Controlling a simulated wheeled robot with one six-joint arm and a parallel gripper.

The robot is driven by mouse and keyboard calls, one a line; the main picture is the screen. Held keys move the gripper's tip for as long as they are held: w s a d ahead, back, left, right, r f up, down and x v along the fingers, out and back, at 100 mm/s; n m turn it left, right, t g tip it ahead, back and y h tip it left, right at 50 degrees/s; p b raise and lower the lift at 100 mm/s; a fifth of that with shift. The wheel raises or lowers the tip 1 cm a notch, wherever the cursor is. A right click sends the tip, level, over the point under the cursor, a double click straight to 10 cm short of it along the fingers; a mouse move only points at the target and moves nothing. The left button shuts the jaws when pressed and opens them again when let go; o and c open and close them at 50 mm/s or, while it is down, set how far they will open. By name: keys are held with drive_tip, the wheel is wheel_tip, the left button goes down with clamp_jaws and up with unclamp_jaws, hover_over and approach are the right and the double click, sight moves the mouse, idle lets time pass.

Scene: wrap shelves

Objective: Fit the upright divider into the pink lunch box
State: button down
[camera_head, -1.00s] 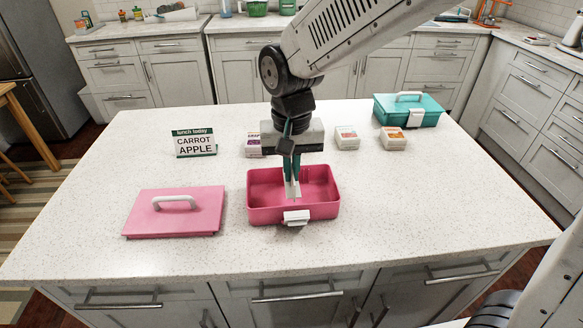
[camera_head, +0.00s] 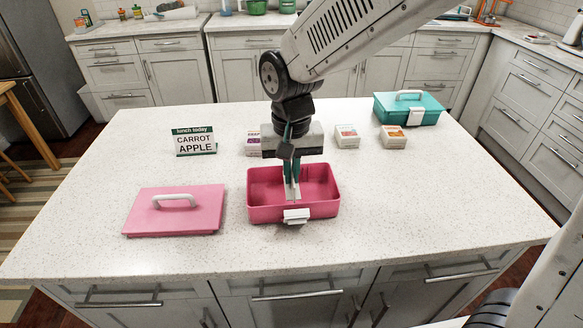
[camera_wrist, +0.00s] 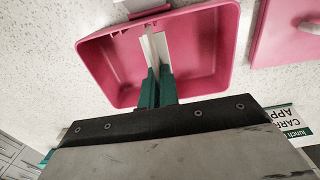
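The pink lunch box (camera_head: 261,211) stands open on the counter, with its white latch (camera_head: 296,215) at the front. It also shows in the wrist view (camera_wrist: 106,70). My gripper (camera_head: 292,178) points down into the box, its green fingers shut on the white upright divider (camera_head: 292,193). In the wrist view the divider (camera_wrist: 155,47) stands between the fingertips (camera_wrist: 156,80), inside the box walls and near the latch side. Its lower edge is hidden, so I cannot tell whether it touches the floor or sits in a slot.
The pink lid (camera_head: 175,216) with a white handle lies left of the box. Behind are a lunch sign (camera_head: 194,141), small labelled containers (camera_head: 347,136) (camera_head: 393,137), another partly behind my gripper (camera_head: 253,146), and a teal box (camera_head: 409,108). The counter's right side is clear.

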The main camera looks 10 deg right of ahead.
sight(291, 187)
drive_tip(key=shift+f, duration=2.25)
drive_tip(key=c, duration=1.6)
unclamp_jaws()
wheel_tip(291, 187, up, 8)
drive_tip(key=shift+f, duration=0.1)
